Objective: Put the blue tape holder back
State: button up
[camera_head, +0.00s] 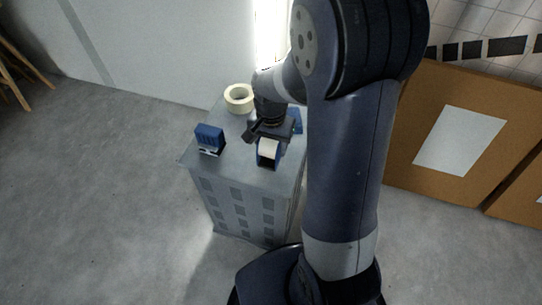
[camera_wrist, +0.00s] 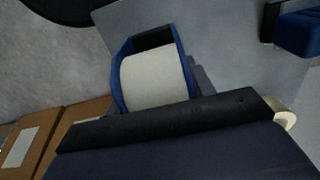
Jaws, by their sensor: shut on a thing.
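The blue tape holder (camera_head: 260,157) has blue sides around a wide cream tape roll. In the head view it is at the right part of the grey cabinet's top, just below my gripper (camera_head: 268,132). My gripper is shut on it. In the wrist view the blue tape holder (camera_wrist: 116,77) shows at upper middle, with a dark end; its near part is hidden behind the dark gripper body (camera_wrist: 165,122). I cannot tell whether the holder touches the cabinet top or is a little above it.
The grey cabinet (camera_head: 232,167) also bears a blue block-like object (camera_head: 209,136) at its left and a cream tape ring (camera_head: 239,98) at the back. Another blue piece (camera_head: 296,119) shows partly behind my gripper. Brown panels (camera_head: 420,105) stand at right; open floor lies left.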

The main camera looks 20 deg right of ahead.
notch_tip(320, 180, down, 4)
jog(key=shift+r+b, duration=0.1)
jog(key=shift+b, duration=0.35)
jog(key=shift+c, duration=0.5)
jog(key=o, duration=1.1)
notch_tip(320, 180, up, 12)
jog(key=p, duration=0.2)
jog(key=shift+p, duration=0.4)
